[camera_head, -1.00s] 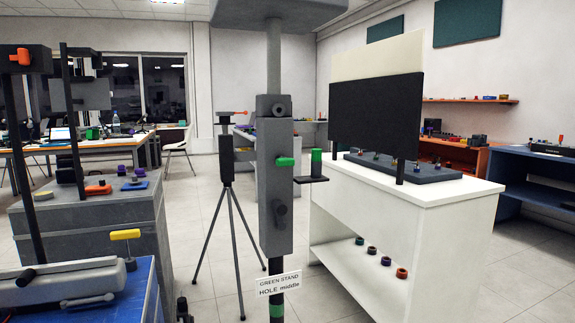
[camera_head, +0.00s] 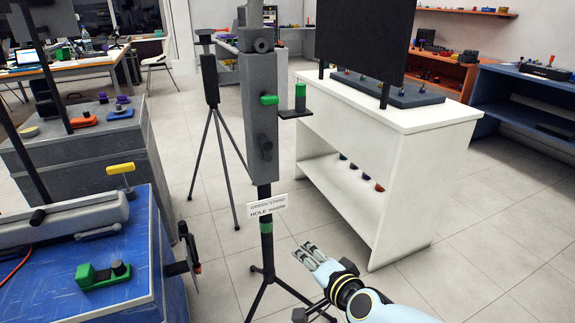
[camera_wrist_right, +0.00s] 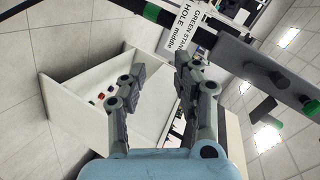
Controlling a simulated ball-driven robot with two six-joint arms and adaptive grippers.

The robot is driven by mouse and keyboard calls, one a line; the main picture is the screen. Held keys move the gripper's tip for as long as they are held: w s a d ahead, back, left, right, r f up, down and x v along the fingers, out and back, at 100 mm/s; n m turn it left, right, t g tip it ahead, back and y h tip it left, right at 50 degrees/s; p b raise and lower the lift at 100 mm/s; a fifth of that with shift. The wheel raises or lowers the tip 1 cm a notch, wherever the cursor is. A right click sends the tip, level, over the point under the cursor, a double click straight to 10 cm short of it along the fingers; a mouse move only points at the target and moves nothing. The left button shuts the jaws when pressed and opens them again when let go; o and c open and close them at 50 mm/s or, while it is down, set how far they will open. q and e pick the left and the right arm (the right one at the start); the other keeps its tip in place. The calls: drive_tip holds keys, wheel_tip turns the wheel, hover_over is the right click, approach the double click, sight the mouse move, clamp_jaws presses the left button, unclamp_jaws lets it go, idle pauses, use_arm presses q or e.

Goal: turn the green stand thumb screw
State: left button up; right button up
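The green stand is a grey upright column (camera_head: 260,135) on a black tripod, with a paper label (camera_head: 267,207) reading "GREEN STAND HOLE middle". A green thumb screw (camera_head: 269,100) sticks out from its face. Lower on the column is a dark grey knob (camera_head: 266,146). A green cylinder (camera_head: 300,92) stands on the small side shelf. My right gripper (camera_head: 305,251) is open and empty, low to the right of the stand's pole, well below the screw and apart from it. In the right wrist view its fingers (camera_wrist_right: 160,68) are spread, with the column (camera_wrist_right: 245,60) beyond. My left gripper is not in view.
A white bench (camera_head: 420,125) stands behind on the right. A blue-topped bench (camera_head: 130,240) with a green tool (camera_head: 103,274) is at the left. A thin tripod (camera_head: 213,110) stands behind the stand. Tiled floor (camera_head: 490,245) is free at the right.

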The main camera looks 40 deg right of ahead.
drive_tip(key=w+d+r+m+t+h+p, duration=0.1)
drive_tip(key=w+r+m+p, duration=0.15)
drive_tip(key=r, duration=0.55)
drive_tip(key=w+r+m+t+p, duration=0.1)
drive_tip(key=w+r, duration=0.2)
drive_tip(key=r, duration=0.4)
drive_tip(key=m+t+p, duration=0.2)
drive_tip(key=p, duration=0.4)
approach(271, 102)
drive_tip(key=w, duration=0.1)
drive_tip(key=b+x, duration=0.2)
drive_tip(key=x, duration=0.4)
drive_tip(key=shift+w+d+f, duration=0.1)
drive_tip(key=shift+w+d, duration=0.05)
drive_tip(key=shift+w+d+h, duration=0.2)
drive_tip(key=shift+w+h, duration=0.2)
drive_tip(key=shift+w, duration=0.6)
clamp_jaws()
drive_tip(key=m, duration=0.3)
drive_tip(key=shift+m, duration=0.25)
drive_tip(key=m, duration=0.4)
drive_tip(key=shift+s, duration=0.1)
drive_tip(key=m, duration=0.4)
drive_tip(key=shift+m, duration=0.3)
drive_tip(key=m, duration=0.5)
drive_tip(key=shift+o, duration=1.3)
unclamp_jaws()
